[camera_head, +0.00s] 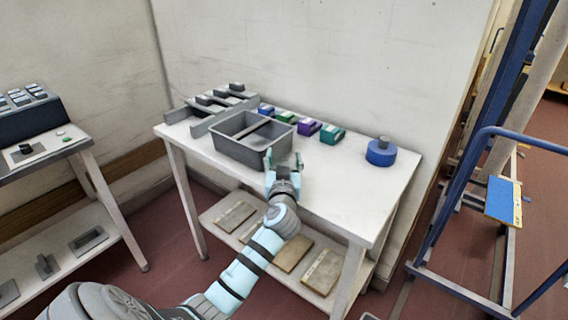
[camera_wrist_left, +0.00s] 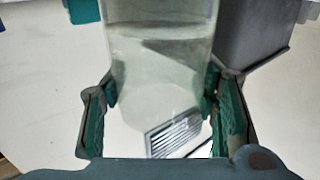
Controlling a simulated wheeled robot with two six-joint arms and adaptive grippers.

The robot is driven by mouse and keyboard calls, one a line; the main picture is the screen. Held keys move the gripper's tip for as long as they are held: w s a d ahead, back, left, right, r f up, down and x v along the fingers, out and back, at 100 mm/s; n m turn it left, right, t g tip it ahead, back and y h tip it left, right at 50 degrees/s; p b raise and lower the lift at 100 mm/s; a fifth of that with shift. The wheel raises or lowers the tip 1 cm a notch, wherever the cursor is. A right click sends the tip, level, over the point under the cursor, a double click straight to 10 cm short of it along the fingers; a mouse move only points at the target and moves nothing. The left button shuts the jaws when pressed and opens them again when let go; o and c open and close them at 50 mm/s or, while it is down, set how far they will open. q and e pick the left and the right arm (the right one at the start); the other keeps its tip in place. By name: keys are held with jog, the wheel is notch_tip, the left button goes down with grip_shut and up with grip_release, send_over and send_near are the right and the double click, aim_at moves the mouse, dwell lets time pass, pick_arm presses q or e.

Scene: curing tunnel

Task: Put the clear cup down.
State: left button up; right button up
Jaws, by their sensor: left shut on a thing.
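The clear cup (camera_wrist_left: 158,45) is see-through and fills the upper middle of the left wrist view, with its far end cut off by the frame. My left gripper (camera_wrist_left: 163,105) is shut on it, with a green-padded finger on each side. In the head view my left gripper (camera_head: 284,162) is over the white table (camera_head: 345,200), just right of the grey bin's near corner. The cup is hard to make out there. I cannot tell whether its base touches the table. My right gripper is not in view.
The grey divided bin (camera_head: 240,152) stands close to my gripper. Behind it are a grey rack (camera_head: 205,122) and a row of small coloured boxes, including a teal one (camera_head: 332,134). A blue round object (camera_head: 381,153) sits at right. The table's front right is clear.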

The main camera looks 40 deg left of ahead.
pick_arm(q)
jog(key=o, duration=1.3)
jog(key=v, duration=1.4)
jog(key=shift+s+p, duration=0.25)
jog(key=shift+p, duration=0.05)
jog(key=shift+r, duration=0.1)
